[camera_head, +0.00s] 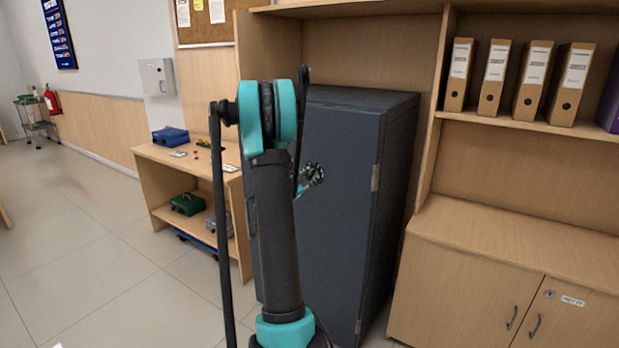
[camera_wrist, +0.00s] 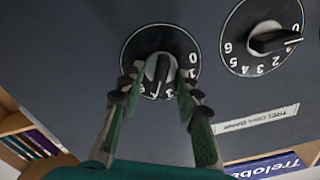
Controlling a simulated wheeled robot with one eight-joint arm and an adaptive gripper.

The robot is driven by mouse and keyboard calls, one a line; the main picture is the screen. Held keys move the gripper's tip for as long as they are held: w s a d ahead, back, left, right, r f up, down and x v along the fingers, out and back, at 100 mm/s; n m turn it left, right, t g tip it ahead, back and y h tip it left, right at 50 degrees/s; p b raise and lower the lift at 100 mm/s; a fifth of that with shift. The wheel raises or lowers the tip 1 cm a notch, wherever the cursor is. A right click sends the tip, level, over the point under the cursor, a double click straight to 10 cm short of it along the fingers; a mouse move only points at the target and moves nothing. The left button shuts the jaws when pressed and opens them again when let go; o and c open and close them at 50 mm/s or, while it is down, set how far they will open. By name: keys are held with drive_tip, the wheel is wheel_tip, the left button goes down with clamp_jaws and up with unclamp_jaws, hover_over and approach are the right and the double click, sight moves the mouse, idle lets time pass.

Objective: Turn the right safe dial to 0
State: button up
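The dark grey safe (camera_head: 345,215) stands upright behind my arm; its dials are hidden in the head view. My gripper (camera_head: 312,176) is at its door. The wrist view shows the lettering upside down, so the dial at its upper middle (camera_wrist: 137,45) is the right one. Its knob (camera_wrist: 160,66) has a pale line pointing down in the picture, away from the 0 at the right. My gripper (camera_wrist: 158,82) is open, with one finger on each side of this knob; contact is unclear.
A label plate (camera_wrist: 256,119) sits on the door near the dials. A wooden shelf unit (camera_head: 455,245) with binders (camera_head: 497,78) stands close to the safe's right. A low wooden table (camera_head: 150,160) stands at its left. Open tiled floor (camera_head: 80,265) lies further left.

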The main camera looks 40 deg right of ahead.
clamp_jaws()
drive_tip(key=shift+n, duration=0.3)
drive_tip(key=n, duration=0.5)
drive_tip(key=shift+w, duration=0.1)
drive_tip(key=n, duration=1.2)
drive_tip(key=shift+w+a+f, duration=0.1)
drive_tip(key=shift+w+a, duration=0.05)
drive_tip(key=shift+w, duration=0.05)
drive_tip(key=n, duration=0.6)
drive_tip(key=shift+f, duration=0.15)
drive_tip(key=shift+n, duration=0.3)
